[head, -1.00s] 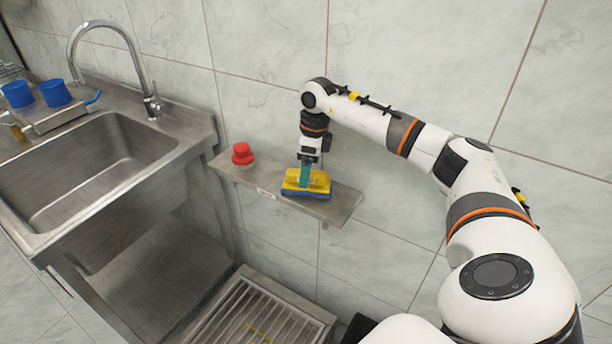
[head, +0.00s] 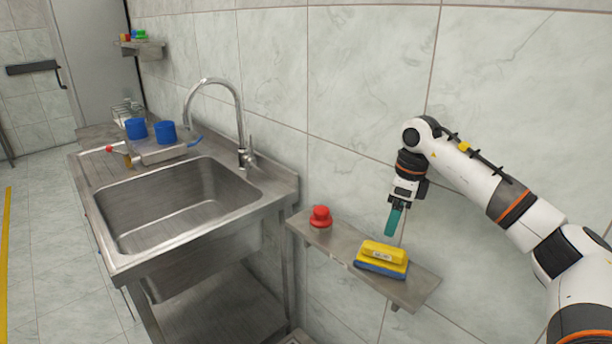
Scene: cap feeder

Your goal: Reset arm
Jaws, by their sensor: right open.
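My right gripper (head: 393,222) hangs above the small metal wall shelf, its teal fingers pointing down. It is open and empty, a little above and apart from the yellow and blue sponge-like block. My left gripper is not in the head view.
A red knobbed object (head: 320,217) stands on the left end of the wall shelf (head: 415,287). A steel sink (head: 180,205) with a tall faucet (head: 240,125) is to the left. Blue cups (head: 165,132) stand behind it. Floor at far left is clear.

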